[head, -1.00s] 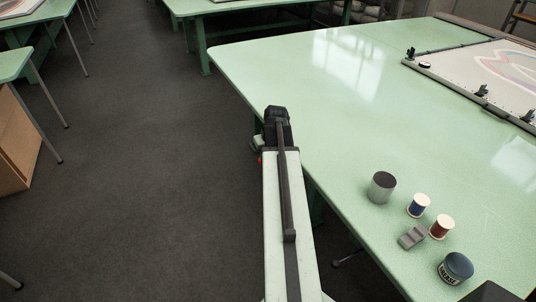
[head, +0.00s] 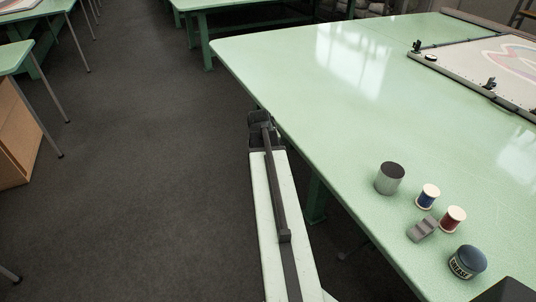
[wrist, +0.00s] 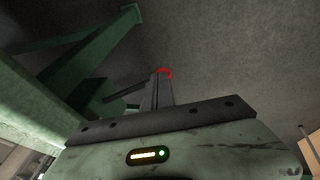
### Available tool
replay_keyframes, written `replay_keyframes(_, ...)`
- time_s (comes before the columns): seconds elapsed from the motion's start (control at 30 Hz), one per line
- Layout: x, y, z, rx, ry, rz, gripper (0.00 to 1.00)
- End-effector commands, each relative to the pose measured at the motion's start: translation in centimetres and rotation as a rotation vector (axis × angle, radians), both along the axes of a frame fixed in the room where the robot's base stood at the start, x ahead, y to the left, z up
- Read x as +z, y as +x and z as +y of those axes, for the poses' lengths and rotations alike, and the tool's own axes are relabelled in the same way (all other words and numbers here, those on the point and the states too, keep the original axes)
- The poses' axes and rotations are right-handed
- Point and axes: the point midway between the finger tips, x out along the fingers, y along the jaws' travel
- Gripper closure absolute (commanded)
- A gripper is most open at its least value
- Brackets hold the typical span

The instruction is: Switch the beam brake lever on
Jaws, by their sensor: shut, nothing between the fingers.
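My gripper (head: 261,121) is low beside the left edge of the green table in the head view, over the floor. In the wrist view my gripper (wrist: 159,78) shows as a narrow grey post with its fingers together, holding nothing. A small curved red piece (wrist: 165,72) shows at its tips; it may be part of the beam brake lever, but most of it is hidden. I cannot tell whether it touches the fingers. No lever is clear in the head view, and its on or off position cannot be told.
A frame (head: 480,75) lies at the back right. Green supports (wrist: 95,60) stand left in the wrist view. Floor at left is open.

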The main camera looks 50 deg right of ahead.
Motion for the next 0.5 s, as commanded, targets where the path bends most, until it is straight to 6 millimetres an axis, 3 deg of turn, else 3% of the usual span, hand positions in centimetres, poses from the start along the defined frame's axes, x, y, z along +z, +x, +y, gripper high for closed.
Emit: replay_keyframes(0.5,-3.8,-0.8,-1.3,-0.008,-0.308,0.119,1.0)
